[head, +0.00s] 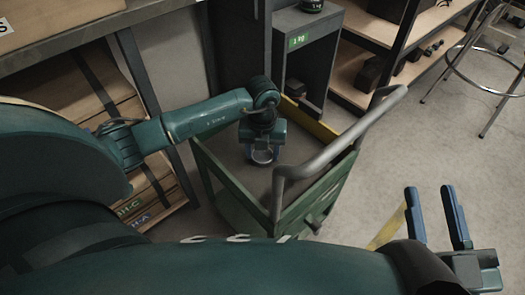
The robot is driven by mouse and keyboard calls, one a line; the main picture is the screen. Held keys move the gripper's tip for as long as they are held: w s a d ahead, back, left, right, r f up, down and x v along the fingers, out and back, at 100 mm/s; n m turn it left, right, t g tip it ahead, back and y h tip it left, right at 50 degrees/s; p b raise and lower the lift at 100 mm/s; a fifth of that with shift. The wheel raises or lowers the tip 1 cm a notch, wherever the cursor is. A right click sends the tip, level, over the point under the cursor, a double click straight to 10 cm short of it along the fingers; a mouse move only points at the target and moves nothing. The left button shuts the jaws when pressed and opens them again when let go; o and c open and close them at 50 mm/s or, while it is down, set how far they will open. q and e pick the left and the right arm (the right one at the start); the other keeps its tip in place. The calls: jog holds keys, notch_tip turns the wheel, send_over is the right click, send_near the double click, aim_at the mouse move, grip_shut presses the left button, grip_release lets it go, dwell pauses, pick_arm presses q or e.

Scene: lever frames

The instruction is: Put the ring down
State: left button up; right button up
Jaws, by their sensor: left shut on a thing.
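My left gripper (263,158) points down over the inside of the green cart (215,180) and is shut on the ring. The ring (264,155) shows as a small grey rounded shape at the fingertips, largely covered by the gripper. I cannot tell whether it touches the cart's dark floor. My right gripper (430,190) is at the lower right, outside the cart. Its two blue fingers are apart, with nothing between them.
The cart's thick grey handle (335,145) rises right of my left gripper. A workbench (80,38) with wooden boxes below is at left. A dark stand (310,45), wooden shelves (425,25) and a metal stool (485,75) stand behind.

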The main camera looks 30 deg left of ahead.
aim_at(263, 155)
pick_arm(q)
jog(key=shift+f, duration=0.2)
jog(key=o, duration=1.1)
jog(key=shift+c, duration=0.2)
jog(key=shift+r, duration=0.3)
notch_tip(263, 155, up, 12)
jog(key=p, duration=0.5)
pick_arm(e)
jog(key=shift+s+d+f+g+h, duration=0.25)
jog(key=shift+d+f+h, duration=0.2)
jog(key=shift+h, duration=0.25)
pick_arm(q)
jog(key=shift+f, duration=0.1)
pick_arm(e)
jog(key=shift+a, duration=0.15)
